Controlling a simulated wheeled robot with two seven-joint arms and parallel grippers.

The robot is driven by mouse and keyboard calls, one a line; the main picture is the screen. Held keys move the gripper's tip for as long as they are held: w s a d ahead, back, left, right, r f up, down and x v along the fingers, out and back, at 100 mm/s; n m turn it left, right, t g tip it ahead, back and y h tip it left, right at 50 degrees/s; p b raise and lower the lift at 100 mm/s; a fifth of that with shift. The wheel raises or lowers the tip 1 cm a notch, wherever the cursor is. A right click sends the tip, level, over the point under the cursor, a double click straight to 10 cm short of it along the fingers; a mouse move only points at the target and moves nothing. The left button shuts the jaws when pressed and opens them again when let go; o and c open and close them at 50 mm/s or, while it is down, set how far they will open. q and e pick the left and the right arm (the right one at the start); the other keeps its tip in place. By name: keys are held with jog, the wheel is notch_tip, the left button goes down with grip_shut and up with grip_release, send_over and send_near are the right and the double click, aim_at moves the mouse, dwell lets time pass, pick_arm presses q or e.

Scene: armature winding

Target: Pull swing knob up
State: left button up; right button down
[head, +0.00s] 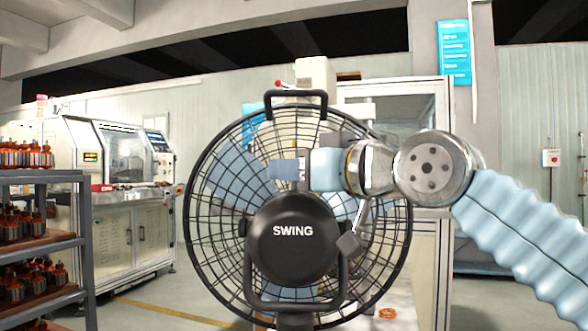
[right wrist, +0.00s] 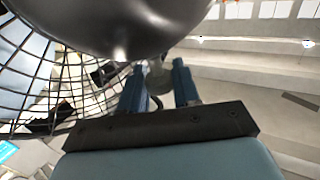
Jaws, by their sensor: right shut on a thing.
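The black fan stands in front of me with its back side towards me. Its round motor housing (head: 292,240) carries the word SWING. My right gripper (head: 288,170) reaches in from the right, just above the housing, and hides the swing knob in the head view. In the right wrist view the grey knob (right wrist: 158,74) stands out from the dark housing (right wrist: 115,25), between the two blue fingers of my right gripper (right wrist: 158,88). The fingers are shut on it. My left gripper is not in view.
The fan's wire cage (head: 213,255) surrounds the housing, with a carrying handle (head: 296,94) on top. A shelf rack (head: 60,180) with several copper-wound parts stands at left. A white machine (head: 115,150) is behind it. A glazed cabinet (head: 440,105) stands behind the fan.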

jog(key=shift+f, duration=0.15)
dwell(0.3)
jog(key=c, duration=0.9)
grip_release()
jog(key=b+v, duration=0.5)
jog(key=v, duration=0.8)
jog(key=shift+s+d, duration=0.3)
